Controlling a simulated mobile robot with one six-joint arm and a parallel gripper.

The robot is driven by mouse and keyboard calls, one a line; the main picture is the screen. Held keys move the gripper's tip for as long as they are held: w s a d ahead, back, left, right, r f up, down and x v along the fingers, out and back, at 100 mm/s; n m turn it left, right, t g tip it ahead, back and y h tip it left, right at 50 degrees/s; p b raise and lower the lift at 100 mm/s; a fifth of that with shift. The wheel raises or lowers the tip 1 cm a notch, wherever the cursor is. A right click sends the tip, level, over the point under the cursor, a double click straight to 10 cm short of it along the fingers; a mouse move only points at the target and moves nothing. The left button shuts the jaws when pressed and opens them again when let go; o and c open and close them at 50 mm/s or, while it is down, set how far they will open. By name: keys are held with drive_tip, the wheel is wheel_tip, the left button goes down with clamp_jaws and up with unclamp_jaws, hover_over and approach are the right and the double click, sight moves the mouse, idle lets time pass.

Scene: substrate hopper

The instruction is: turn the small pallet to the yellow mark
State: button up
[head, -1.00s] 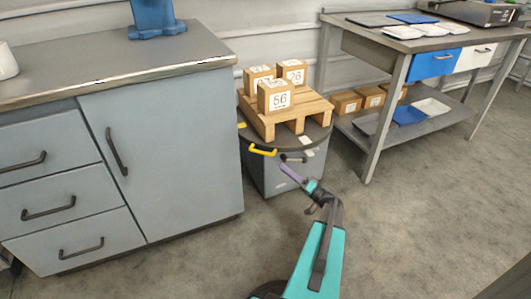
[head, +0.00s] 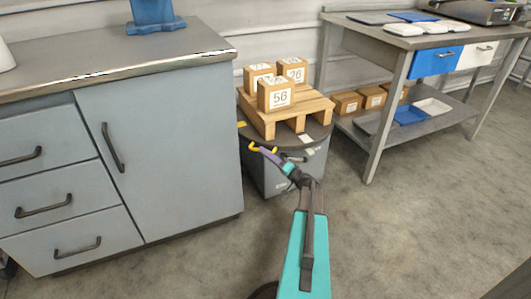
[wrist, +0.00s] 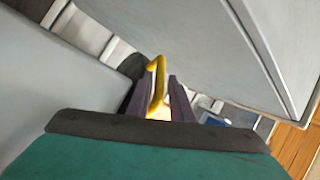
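The small wooden pallet (head: 288,117) sits on a dark round turntable (head: 317,130) on top of a grey cabinet, loaded with three numbered boxes (head: 275,94). A yellow mark (head: 241,125) shows at the turntable's left edge and a white mark (head: 306,138) at its front right. A yellow handle (head: 255,147) sticks out at the front left rim. My gripper (head: 268,153) is at this handle. In the wrist view the yellow handle (wrist: 158,82) lies between the two dark fingers (wrist: 158,98), which look open around it; contact is not clear.
A second, grey handle (head: 294,158) is partly hidden behind my gripper. A grey counter with drawers (head: 160,150) stands close on the left. A workbench (head: 368,140) with trays and boxes stands on the right. The floor in front is clear.

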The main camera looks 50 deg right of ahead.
drive_tip(key=shift+x, duration=0.9)
clamp_jaws()
